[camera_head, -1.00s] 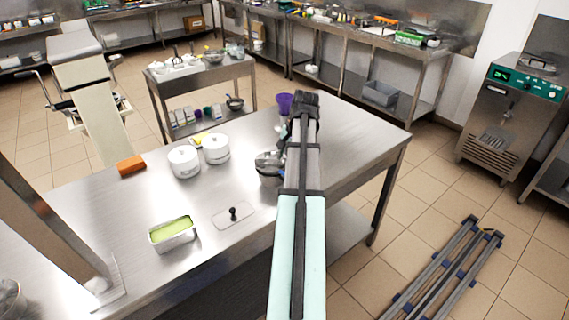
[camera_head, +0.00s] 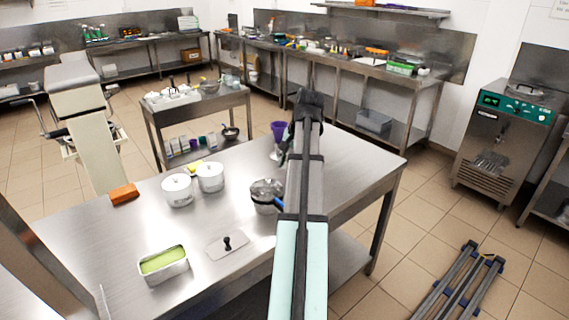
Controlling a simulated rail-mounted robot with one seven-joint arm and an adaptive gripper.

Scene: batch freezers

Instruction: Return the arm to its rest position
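My arm (camera_head: 300,255) reaches up from the bottom of the head view, over the right part of the steel table (camera_head: 335,165). Its mint-green and grey links point away from the camera. Dark parts show at its far end, near a purple cup (camera_head: 278,131). The fingers of my gripper cannot be made out there, so I cannot tell whether it is open or shut.
A batch freezer (camera_head: 505,140) stands right. Floor rails (camera_head: 460,285) lie lower right.

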